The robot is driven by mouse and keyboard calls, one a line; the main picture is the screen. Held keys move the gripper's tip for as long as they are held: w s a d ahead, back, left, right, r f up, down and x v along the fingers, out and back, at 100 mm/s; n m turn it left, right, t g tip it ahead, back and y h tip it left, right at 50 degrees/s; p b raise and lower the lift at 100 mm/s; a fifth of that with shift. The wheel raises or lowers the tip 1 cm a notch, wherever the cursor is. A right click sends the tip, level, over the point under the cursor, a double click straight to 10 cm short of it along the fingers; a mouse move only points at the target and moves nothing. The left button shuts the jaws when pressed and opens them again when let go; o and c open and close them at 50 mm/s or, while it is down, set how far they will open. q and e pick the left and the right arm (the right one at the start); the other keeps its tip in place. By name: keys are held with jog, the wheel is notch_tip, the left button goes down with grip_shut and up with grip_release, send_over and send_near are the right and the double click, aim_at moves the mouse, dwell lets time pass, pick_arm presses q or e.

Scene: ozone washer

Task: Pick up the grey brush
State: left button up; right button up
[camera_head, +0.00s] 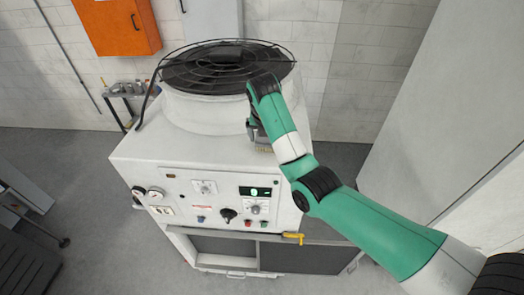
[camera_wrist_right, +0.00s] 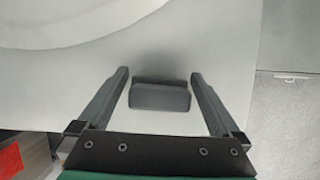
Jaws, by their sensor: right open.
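A dark grey block that looks like the grey brush (camera_wrist_right: 160,97) lies on the white top of the washer in the right wrist view. My right gripper (camera_wrist_right: 160,74) is open, with one finger on each side of the block and a gap on both sides. Whether the fingertips are down at its height I cannot tell. In the head view my right gripper (camera_head: 257,133) is over the right part of the washer top, mostly hidden by my wrist, and the brush cannot be made out clearly there. My left gripper is not in view.
The washer (camera_head: 140,158) has a round drum with a black wire guard (camera_head: 200,68) close behind my right wrist. Its front has gauges, knobs and a yellow handle (camera_head: 293,238). An orange cabinet (camera_head: 115,25) hangs on the wall. A large pale panel (camera_head: 430,130) stands at right.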

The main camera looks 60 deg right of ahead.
jog(key=c, duration=1.2)
jog(key=shift+o, duration=0.2)
